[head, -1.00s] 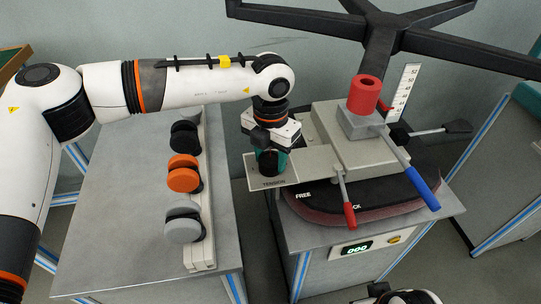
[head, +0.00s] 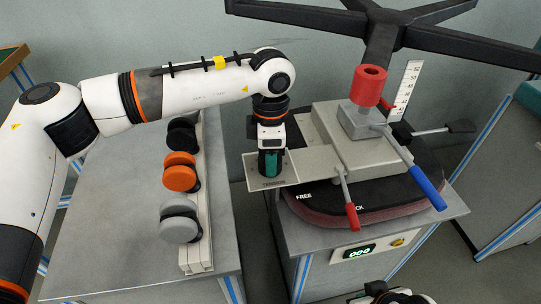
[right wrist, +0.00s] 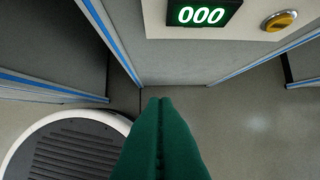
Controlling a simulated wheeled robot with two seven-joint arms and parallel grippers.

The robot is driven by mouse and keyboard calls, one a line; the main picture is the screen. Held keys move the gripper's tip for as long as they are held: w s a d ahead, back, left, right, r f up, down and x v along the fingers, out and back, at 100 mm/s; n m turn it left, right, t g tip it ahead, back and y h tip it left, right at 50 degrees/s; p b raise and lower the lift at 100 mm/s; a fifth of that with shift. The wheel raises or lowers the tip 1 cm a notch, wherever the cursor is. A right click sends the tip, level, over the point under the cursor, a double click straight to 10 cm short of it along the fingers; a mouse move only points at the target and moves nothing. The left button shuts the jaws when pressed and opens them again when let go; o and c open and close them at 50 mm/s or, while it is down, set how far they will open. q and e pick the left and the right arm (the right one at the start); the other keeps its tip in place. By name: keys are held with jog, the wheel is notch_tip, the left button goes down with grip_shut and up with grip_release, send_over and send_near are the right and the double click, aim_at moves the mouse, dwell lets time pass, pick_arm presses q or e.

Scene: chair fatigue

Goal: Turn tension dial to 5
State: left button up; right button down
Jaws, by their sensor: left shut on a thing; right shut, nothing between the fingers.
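The tension plate (head: 285,172) is a light grey panel labelled TENSION, at the left of the mechanism in the head view. My left gripper (head: 271,166) points down onto it, with teal fingers shut around the dark tension dial. The gripper and wrist hide most of the dial, so its pointer and numbers cannot be read. My right gripper (right wrist: 160,102) is shut and empty, its green fingers together in the right wrist view. Only part of my right arm shows at the bottom edge of the head view.
A red-tipped lever (head: 347,200) and a blue-handled lever (head: 424,187) stand right of the plate. A red cylinder (head: 368,86) sits above the mechanism. Casters, including an orange one (head: 180,172), line the left bench. A counter (right wrist: 203,14) reads 000.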

pick_arm(q)
jog(key=shift+m, duration=1.4)
pick_arm(e)
jog(key=shift+w+a+r+t, duration=0.15)
jog(key=shift+w+t, duration=0.15)
jog(key=shift+w, duration=0.15)
jog(key=shift+w+a+r+t, duration=0.1)
jog(key=shift+w+t, duration=0.2)
jog(key=shift+w, duration=0.2)
pick_arm(q)
jog(key=o, duration=1)
notch_tip(320, 180, up, 4)
jog(key=shift+r+p, duration=0.25)
jog(key=shift+p, duration=0.1)
jog(key=shift+r+p, duration=0.6)
jog(key=shift+r, duration=3.2)
pick_arm(e)
jog(key=shift+s+d+r+g, duration=0.1)
jog(key=shift+s+d+g, duration=0.1)
jog(key=shift+s+g, duration=0.35)
jog(key=shift+s+d+r+g, duration=0.15)
jog(key=shift+s+g, duration=0.1)
jog(key=shift+s, duration=0.6)
jog(key=shift+s+d+f+g, duration=0.1)
jog(key=shift+s+d+g, duration=0.1)
jog(key=shift+s+g, duration=0.35)
